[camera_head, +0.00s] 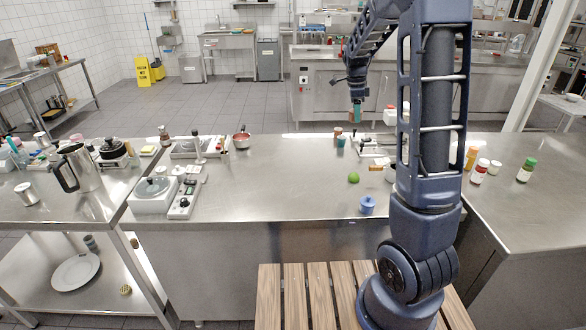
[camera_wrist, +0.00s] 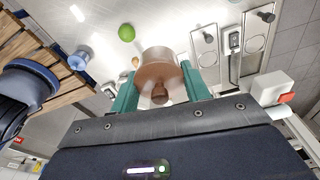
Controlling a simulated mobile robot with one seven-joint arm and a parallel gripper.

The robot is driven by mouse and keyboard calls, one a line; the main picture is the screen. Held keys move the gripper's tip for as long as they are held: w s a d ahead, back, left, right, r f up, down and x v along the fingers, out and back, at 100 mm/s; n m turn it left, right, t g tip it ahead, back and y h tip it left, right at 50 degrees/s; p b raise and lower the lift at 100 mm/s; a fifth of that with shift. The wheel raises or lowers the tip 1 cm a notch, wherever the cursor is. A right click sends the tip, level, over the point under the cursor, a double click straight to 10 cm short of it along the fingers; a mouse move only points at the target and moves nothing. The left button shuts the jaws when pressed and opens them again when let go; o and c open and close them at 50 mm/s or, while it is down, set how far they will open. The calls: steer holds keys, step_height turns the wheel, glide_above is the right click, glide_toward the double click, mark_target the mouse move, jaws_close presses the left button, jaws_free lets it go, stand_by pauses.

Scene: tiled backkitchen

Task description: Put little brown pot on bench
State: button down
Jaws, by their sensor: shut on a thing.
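My gripper (camera_wrist: 160,82) is shut on the little brown pot (camera_wrist: 157,64), which sits between its two green fingers in the wrist view. The pot has a round brown body and a small dark knob facing the camera. In the head view my gripper (camera_head: 357,112) is above the far edge of the steel bench (camera_head: 275,180), right of centre. The pot cannot be made out clearly there. Its exact height over the bench is hard to tell.
A green lime (camera_head: 353,178) and a blue pot (camera_head: 367,206) stand on the bench near my arm. Bottles (camera_head: 480,171) stand at the right. The bench's middle is clear.

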mark_target(350, 167)
step_height(350, 167, down, 21)
steer(key=shift+r, duration=0.1)
stand_by(0.7)
steer(key=shift+f, duration=0.2)
steer(key=c, duration=0.7)
jaws_free()
